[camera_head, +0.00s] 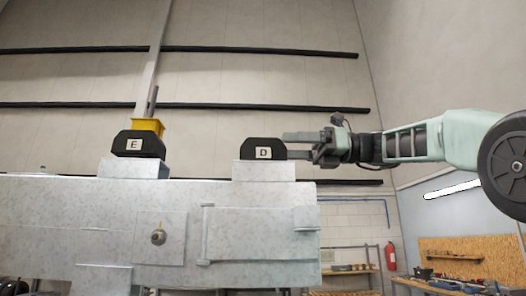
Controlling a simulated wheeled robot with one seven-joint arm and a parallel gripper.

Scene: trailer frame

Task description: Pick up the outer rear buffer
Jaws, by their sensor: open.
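Two black buffers with white letter labels stand on the grey metal trailer frame (60,210). The buffer marked D (274,143) sits on a raised metal block (264,171) near the frame's right end. The buffer marked E (152,143) sits on a similar block (134,169) to the left. The labels do not say which one is the outer rear buffer. My gripper (296,146) is open, reaching in from the right, with its fingertips at the right edge of buffer D. I cannot tell whether they touch it. Nothing shows held between the fingers.
A round fitting (158,238) sticks out of the frame's front face. A workbench (455,286) and a red extinguisher (390,256) are in the background. The space above the buffers looks clear.

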